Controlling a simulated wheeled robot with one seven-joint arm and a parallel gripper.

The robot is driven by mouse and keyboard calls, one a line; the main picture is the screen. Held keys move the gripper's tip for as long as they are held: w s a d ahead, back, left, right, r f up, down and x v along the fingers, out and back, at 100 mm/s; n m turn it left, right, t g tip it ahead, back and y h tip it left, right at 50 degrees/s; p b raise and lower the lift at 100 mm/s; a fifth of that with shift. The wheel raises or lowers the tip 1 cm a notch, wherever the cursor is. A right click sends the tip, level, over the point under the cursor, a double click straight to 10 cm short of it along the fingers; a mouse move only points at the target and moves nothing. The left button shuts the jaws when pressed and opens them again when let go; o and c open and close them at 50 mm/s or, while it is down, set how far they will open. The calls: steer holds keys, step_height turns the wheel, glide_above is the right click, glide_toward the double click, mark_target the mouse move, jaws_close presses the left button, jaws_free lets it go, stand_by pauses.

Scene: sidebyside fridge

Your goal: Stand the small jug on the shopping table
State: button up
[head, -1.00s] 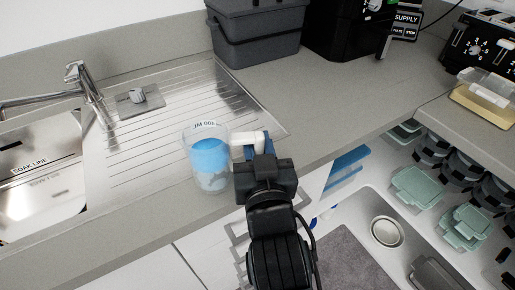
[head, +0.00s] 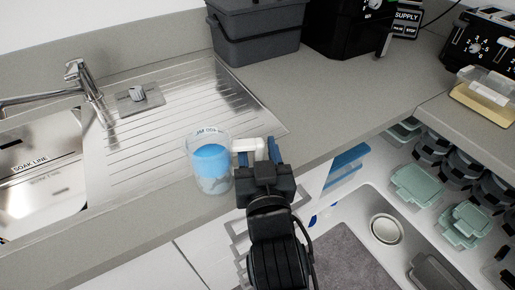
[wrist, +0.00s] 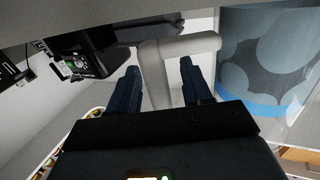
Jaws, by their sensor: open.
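The small jug (head: 212,163) is clear, with a broad blue band and a white handle. It looks upright at the front of the worktop by the draining board; I cannot tell exactly what its base touches. My gripper (head: 256,153) is open at the jug's right side, at the handle. In the wrist view the pale handle (wrist: 168,62) shows between and beyond my two dark fingers (wrist: 163,84), with gaps beside it. The jug's body (wrist: 262,55) fills the upper right there. I cannot identify a shopping table in these views.
A steel sink (head: 40,175) with a tap (head: 82,80) is at left. A grey crate (head: 255,35) and black machine (head: 345,28) stand behind. The worktop (head: 325,95) is clear at centre right. An open compartment with grey-green tubs (head: 415,187) lies at lower right.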

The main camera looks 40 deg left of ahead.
steer(key=b+v, duration=0.1)
steer(key=v, duration=0.6)
steer(key=shift+d, duration=0.45)
steer(key=shift+s+f, duration=0.15)
steer(key=s+d+f+m+t+h, duration=0.1)
steer(key=s+d+f+m+h, duration=0.15)
steer(key=d, duration=0.55)
steer(key=s+d+f+m+t+h, duration=0.15)
steer(key=s+d, duration=0.25)
steer(key=d, duration=0.4)
steer(key=s+d+f+m+h, duration=0.1)
steer(key=s+d+f+h, duration=0.2)
steer(key=d, duration=0.6)
steer(key=s+d+r+m+h, duration=0.1)
steer(key=s+d+r+h, duration=0.1)
steer(key=s+d, duration=0.4)
steer(key=s+d+r+m+h, duration=0.2)
steer(key=s+d+r+h, duration=0.1)
steer(key=s+d, duration=0.4)
steer(key=shift+s+m+h, duration=0.3)
steer(key=shift+s+h, duration=0.1)
steer(key=shift+s, duration=0.7)
steer(key=shift+d+g, duration=0.15)
steer(key=shift+g, duration=0.1)
